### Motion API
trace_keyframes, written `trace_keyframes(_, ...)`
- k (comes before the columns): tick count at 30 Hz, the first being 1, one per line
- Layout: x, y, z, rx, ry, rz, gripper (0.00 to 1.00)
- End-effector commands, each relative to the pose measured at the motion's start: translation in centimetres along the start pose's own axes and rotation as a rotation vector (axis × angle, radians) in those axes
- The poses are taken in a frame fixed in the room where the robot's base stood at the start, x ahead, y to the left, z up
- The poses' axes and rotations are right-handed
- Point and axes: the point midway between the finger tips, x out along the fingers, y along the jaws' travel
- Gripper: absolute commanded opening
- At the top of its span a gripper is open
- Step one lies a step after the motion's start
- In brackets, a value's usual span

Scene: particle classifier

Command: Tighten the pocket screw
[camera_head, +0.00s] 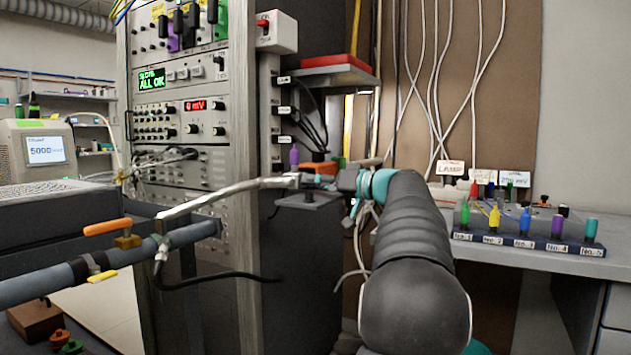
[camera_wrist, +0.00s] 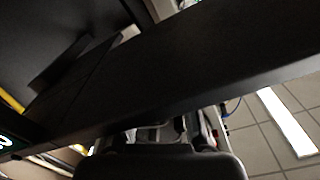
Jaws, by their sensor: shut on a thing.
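A long silver wrench-like tool (camera_head: 235,188) reaches left from my gripper (camera_head: 322,181) in the head view. Its angled far end lies over the grey-blue pipe (camera_head: 100,268), near a dark collar; I cannot tell whether they touch. My gripper is small, partly hidden by my arm, and shut on the tool's right end. In the wrist view, a wide dark bar (camera_wrist: 180,75) crosses close in front of the camera, and my gripper's dark parts show at the bottom; I cannot tell what the bar is. I cannot make out the pocket screw.
A brass valve with an orange handle (camera_head: 106,227) sits on the pipe. An instrument rack (camera_head: 190,205) stands behind the tool. At right, a grey bench (camera_head: 560,262) carries a row of several coloured numbered pegs (camera_head: 524,224). White cables hang behind my arm.

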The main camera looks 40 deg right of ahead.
Motion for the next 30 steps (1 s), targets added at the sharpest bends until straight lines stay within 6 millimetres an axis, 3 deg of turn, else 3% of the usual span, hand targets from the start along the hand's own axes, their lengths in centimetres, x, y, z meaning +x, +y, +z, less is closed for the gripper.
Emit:
trace_keyframes(9,-0.02,-0.01,-0.12,0.122,0.000,0.001,0.00)
trace_keyframes(25,-0.02,0.02,-0.10,0.144,0.000,0.001,0.00)
trace_keyframes(26,-0.02,0.02,-0.10,0.144,0.000,0.001,0.30)
trace_keyframes(28,-0.02,0.02,-0.10,0.144,0.000,0.001,0.48)
trace_keyframes(30,0.00,0.01,-0.08,0.144,0.000,0.000,0.51)
